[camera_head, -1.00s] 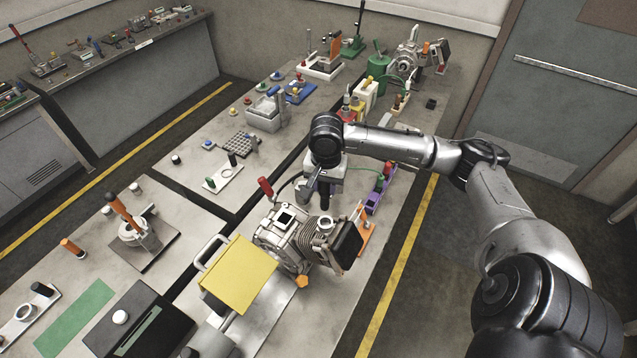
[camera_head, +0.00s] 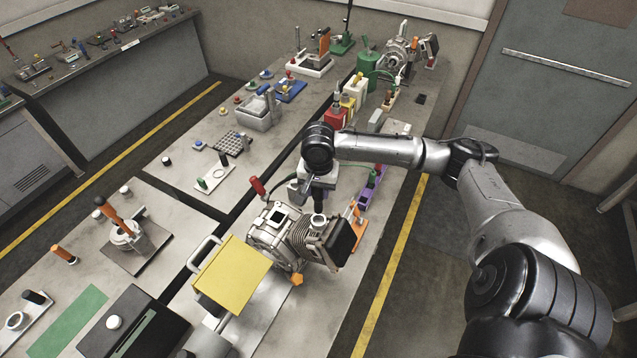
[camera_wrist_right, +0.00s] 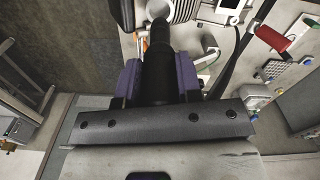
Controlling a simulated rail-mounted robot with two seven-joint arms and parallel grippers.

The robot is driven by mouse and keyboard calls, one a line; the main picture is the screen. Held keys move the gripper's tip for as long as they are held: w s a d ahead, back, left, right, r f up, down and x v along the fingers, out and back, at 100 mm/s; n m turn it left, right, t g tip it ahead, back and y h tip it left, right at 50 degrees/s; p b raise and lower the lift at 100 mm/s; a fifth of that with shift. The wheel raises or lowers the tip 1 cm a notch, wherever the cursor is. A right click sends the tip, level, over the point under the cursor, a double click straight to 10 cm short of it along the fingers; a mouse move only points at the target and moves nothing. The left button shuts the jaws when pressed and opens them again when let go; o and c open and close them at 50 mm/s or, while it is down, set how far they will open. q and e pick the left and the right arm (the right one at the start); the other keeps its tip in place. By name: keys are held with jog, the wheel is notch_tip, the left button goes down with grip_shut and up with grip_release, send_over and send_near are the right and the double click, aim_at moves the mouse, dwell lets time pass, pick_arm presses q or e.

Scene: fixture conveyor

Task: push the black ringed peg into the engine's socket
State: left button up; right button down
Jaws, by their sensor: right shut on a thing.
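The engine (camera_head: 278,232) stands on the bench, with grey fins and a black block on its right side. Its socket (camera_head: 317,219) is a light round collar on top. My right gripper (camera_head: 318,192) points down just above the engine. In the right wrist view, its purple-padded fingers (camera_wrist_right: 159,82) are shut on the black peg (camera_wrist_right: 158,65). The peg's far end meets or overlaps the socket's grey collar (camera_wrist_right: 158,10); I cannot tell how deep it sits. No ring on the peg is clearly visible. My left gripper is out of view.
A yellow panel (camera_head: 232,272) with a handle stands close in front of the engine. A red-handled lever (camera_head: 257,186) rises behind its left side. An orange bracket (camera_head: 354,228) and a purple tray (camera_head: 372,188) lie to the right. Bench behind left is partly clear.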

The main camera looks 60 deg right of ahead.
jog(key=shift+f, duration=1.8)
jog(key=shift+a, duration=0.1)
